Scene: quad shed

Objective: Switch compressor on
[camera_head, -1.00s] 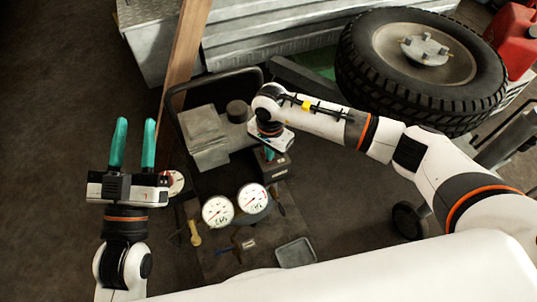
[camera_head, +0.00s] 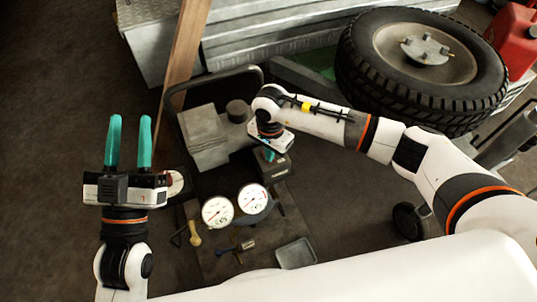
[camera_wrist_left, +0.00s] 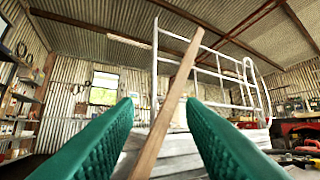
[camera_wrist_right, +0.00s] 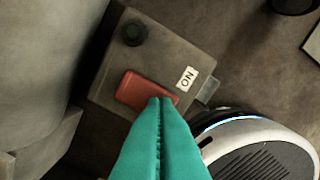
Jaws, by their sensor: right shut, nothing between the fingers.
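The compressor (camera_head: 205,137) stands on the floor, with two white dial gauges (camera_head: 217,211) in front of it. Its grey switch box (camera_head: 279,172) lies under my right gripper (camera_head: 269,156). In the right wrist view the box (camera_wrist_right: 195,50) carries a red rocker switch (camera_wrist_right: 137,88), a dark green round knob (camera_wrist_right: 133,33) and an "ON" label (camera_wrist_right: 187,79). My right gripper (camera_wrist_right: 160,101) is shut and empty, its tips over the label-side end of the red switch. I cannot tell whether they touch. My left gripper (camera_head: 130,122) is open and empty, left of the compressor.
A black tubular handle (camera_head: 214,76) arches behind the compressor. A wooden plank (camera_head: 186,52) leans at its back left. A large tyre (camera_head: 420,85) and a red can (camera_head: 514,38) are at the upper right. A small grey tray (camera_head: 296,253) lies in front. The floor at left is clear.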

